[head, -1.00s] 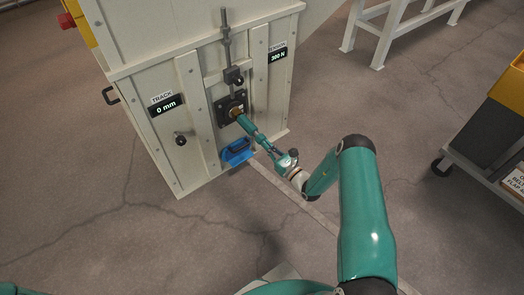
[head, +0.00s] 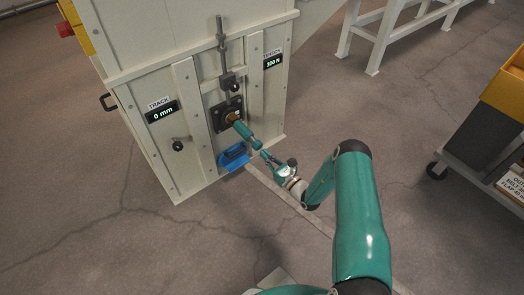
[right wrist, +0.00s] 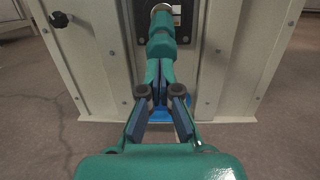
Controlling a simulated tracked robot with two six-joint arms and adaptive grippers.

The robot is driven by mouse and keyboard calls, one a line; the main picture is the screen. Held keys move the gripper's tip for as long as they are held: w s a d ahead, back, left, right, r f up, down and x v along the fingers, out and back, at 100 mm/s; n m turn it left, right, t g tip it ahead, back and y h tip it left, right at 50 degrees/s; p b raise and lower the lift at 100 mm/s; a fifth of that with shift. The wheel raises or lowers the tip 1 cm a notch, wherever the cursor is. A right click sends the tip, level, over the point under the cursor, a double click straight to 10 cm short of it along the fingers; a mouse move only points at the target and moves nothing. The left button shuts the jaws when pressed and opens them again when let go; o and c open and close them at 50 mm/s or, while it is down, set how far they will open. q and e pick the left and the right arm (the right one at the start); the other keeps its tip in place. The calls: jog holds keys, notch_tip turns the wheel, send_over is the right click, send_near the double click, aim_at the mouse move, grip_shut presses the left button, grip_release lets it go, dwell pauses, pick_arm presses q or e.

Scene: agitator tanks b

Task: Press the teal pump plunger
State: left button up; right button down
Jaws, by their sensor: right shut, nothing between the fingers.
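The teal pump plunger (head: 244,132) sticks out from a black square plate (head: 223,112) on the front of the cream cabinet, with a brass-coloured part at its root. My right gripper (head: 264,154) is in front of the plunger's outer end, in line with it. In the right wrist view, the plunger (right wrist: 160,40) is straight ahead of my right gripper (right wrist: 160,68). Its fingers are shut together with nothing between them. The tips are at or very near the plunger's end; I cannot tell whether they touch. My left gripper is not in view.
The cream cabinet (head: 140,84) carries a track display (head: 162,111) reading 0 mm and a second display. A blue object (head: 234,157) is low on its front, below the plunger. A cart with a yellow bin (head: 505,92) stands right. A white stand (head: 385,40) is behind. Floor between is clear.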

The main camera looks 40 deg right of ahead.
jog(key=s+f+p, duration=0.1)
jog(key=s+p, duration=0.1)
jog(key=s, duration=0.8)
jog(key=shift+d+f, duration=0.15)
jog(key=shift+d, duration=0.25)
jog(key=s+n+p, duration=0.1)
jog(key=n, duration=0.5)
jog(key=n+p, duration=0.2)
jog(key=n, duration=0.4)
jog(key=s+n+p, duration=0.1)
jog(key=n, duration=0.4)
jog(key=shift+s+a+f+n+h, duration=0.1)
jog(key=shift+s+a+n+h, duration=0.2)
jog(key=shift+s+n, duration=0.1)
